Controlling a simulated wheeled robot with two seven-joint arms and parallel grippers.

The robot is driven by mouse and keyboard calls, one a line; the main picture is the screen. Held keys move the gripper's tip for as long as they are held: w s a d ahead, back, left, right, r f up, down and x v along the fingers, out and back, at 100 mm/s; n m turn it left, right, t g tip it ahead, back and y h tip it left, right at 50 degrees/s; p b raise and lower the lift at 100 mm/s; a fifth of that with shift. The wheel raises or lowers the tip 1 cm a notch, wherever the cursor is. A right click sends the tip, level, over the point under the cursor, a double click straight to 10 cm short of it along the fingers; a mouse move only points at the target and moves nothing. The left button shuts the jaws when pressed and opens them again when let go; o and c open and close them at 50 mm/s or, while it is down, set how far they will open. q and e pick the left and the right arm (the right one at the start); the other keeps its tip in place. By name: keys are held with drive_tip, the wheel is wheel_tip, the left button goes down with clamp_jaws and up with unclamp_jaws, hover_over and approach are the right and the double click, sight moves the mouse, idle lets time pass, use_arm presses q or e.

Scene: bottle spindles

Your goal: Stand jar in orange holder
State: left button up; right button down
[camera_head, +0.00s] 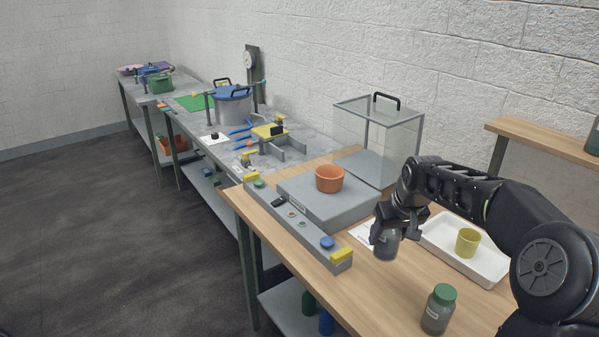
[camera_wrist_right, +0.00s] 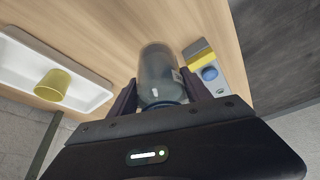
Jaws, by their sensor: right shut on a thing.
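My right gripper (camera_head: 392,222) is shut on a grey translucent jar (camera_head: 387,246) and holds it near the wooden table, in front of the grey platform. The jar also shows between the fingers in the right wrist view (camera_wrist_right: 160,78). Its lid is mostly hidden by the gripper. An orange round holder (camera_head: 330,179), open at the top, sits on the grey platform (camera_head: 316,205), to the left of and behind the held jar. My left gripper is not in the head view.
A second jar with a green lid (camera_head: 438,310) stands at the table's front. A white tray (camera_head: 491,265) with a yellow cup (camera_head: 467,242) lies at the right. A grey bar with knobs (camera_head: 296,226) runs along the left edge. A glass case (camera_head: 379,140) stands behind the platform.

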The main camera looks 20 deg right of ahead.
drive_tip(key=shift+r, duration=0.1)
wheel_tip(320, 180, up, 8)
drive_tip(key=p, duration=0.4)
drive_tip(key=shift+r, duration=0.1)
drive_tip(key=f+m, duration=0.1)
drive_tip(key=f, duration=0.1)
drive_tip(key=f+m+b, duration=0.1)
drive_tip(key=f, duration=0.1)
drive_tip(key=shift+w+a+f+h, duration=0.15)
drive_tip(key=shift+w+a+h, duration=0.05)
drive_tip(key=shift+h, duration=0.2)
drive_tip(key=s+a+f+n+b, duration=0.1)
drive_tip(key=a+f, duration=0.3)
drive_tip(key=a, duration=0.3)
drive_tip(key=s+a+f+n+y+b, duration=0.1)
drive_tip(key=a+f, duration=0.3)
drive_tip(key=a, duration=0.4)
drive_tip(key=s+a+f+n+b, duration=0.1)
drive_tip(key=s+a+f, duration=0.1)
drive_tip(key=a+f, duration=0.2)
drive_tip(key=a, duration=0.3)
drive_tip(key=shift+s+a+n, duration=0.15)
drive_tip(key=shift+a+n, duration=0.25)
drive_tip(key=shift+f, duration=0.1)
